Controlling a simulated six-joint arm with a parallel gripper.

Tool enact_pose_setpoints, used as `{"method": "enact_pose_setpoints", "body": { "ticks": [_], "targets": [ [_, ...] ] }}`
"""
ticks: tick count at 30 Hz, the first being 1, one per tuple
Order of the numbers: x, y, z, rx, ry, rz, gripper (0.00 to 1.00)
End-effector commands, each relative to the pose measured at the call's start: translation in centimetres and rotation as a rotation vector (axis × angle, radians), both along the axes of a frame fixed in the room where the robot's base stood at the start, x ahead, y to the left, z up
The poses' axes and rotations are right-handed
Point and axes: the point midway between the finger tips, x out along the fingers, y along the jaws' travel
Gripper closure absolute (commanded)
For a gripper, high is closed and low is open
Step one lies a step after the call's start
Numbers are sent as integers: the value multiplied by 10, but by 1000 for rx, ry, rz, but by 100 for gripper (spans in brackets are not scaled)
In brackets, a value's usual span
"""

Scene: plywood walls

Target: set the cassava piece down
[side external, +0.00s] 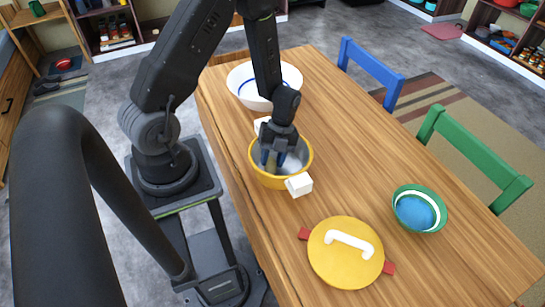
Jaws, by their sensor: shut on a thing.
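My gripper (273,158) points down into the yellow pot (260,175), its dark fingers inside the rim. It is shut on the cassava piece, but I cannot make the piece out; the fingers and the pot wall hide it. The pot has a grey metal inside and white block handles, one at the front right (299,185) and one partly behind my arm. I cannot tell whether the piece touches the pot's bottom.
A white bowl with a blue ring (243,84) stands behind the pot. A yellow lid (345,268) with a white handle and red tabs lies in front, and a green bowl (419,209) stands right. Bare wooden table (365,170) lies between. Blue (371,68) and green (472,152) chairs line the far edge.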

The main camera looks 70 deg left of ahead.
Motion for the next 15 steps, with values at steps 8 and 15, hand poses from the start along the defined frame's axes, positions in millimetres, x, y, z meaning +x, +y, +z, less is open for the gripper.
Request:
{"method": "enact_pose_setpoints", "body": {
  "ticks": [8,15],
  "targets": [
    [0,0,-2,0,0,-1,100],
    [0,0,-2,-1,-1,-1,45]
  ]
}}
